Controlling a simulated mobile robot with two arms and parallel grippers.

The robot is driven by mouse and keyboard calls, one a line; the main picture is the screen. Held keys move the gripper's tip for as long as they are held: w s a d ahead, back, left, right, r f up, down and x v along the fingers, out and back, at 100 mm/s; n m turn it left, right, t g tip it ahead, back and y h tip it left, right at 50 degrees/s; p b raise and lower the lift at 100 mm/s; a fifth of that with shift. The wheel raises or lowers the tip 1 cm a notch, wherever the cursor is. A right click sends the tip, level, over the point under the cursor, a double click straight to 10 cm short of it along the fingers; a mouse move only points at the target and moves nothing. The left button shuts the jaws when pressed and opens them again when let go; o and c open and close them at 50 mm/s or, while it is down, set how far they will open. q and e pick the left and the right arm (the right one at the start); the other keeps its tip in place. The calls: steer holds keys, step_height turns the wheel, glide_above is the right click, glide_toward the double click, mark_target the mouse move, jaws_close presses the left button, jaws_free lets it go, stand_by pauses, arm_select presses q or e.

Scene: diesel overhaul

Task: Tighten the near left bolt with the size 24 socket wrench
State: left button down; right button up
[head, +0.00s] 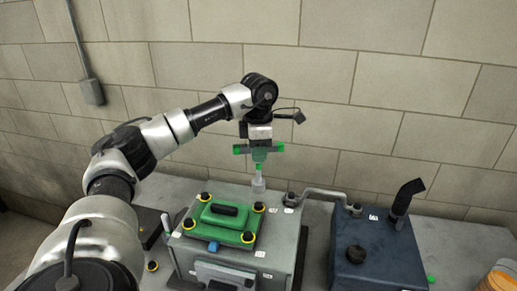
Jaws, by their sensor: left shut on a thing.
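My left gripper (260,150) hangs pointing down above the back of the grey engine block (283,243). It is shut on a green tool with a pale grey socket end (258,185), which I take to be the socket wrench; its size cannot be read. The socket hangs upright, beyond the green cover (222,218) and apart from the bolts. Yellow-and-black bolts sit at the cover's corners. The near left bolt (188,224) is in clear view, left of and nearer than the wrench. My right gripper is not in view.
A dark blue tank (378,253) with a black bent pipe (407,198) stands at the right, joined by a grey pipe (323,193) to the block. A yellow-orange container (498,278) is at the right edge. A block wall rises behind the grey table (455,240).

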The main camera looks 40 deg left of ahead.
arm_select(q)
steer(key=n, duration=0.5)
steer(key=shift+s+f+n, duration=0.1)
steer(key=shift+f+n, duration=0.25)
steer(key=shift+n, duration=0.05)
steer(key=n, duration=0.4)
steer(key=shift+f, duration=0.3)
steer(key=n, duration=0.4)
steer(key=shift+f, duration=0.25)
steer(key=shift+f+b, duration=0.7)
steer(key=shift+f, duration=0.9)
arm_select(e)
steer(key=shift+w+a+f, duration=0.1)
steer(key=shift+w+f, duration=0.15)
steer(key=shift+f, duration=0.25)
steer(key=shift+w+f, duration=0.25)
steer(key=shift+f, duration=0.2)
arm_select(q)
steer(key=shift+b, duration=0.3)
